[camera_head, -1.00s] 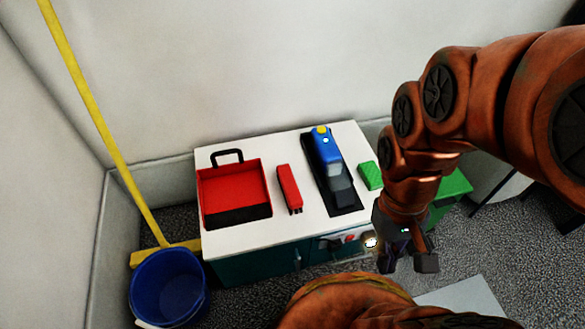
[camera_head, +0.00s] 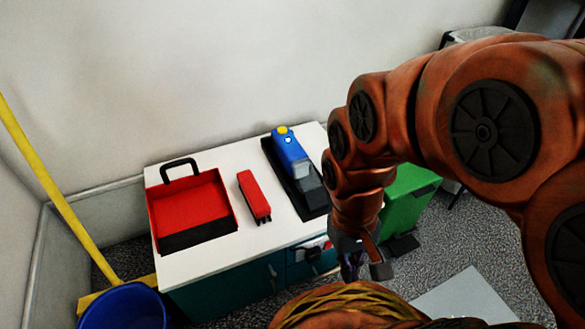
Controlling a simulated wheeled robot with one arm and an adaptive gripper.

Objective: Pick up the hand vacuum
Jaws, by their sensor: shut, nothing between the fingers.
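The hand vacuum (camera_head: 289,150) is blue with a yellow part at its far end and a clear grey nozzle toward me. It lies on a black base (camera_head: 313,206) on the right part of the white tabletop. My gripper (camera_head: 366,264) hangs below and to the right of it in the picture, in front of the cabinet's right side. It is shut and empty, apart from the vacuum. My arm covers the tabletop's right edge.
A red open tray with a black handle (camera_head: 188,200) and a red block-like tool (camera_head: 254,196) share the white tabletop (camera_head: 217,262). A green bin (camera_head: 404,200) stands right of the cabinet. A blue bucket (camera_head: 122,308) and yellow broom (camera_head: 45,170) are at left.

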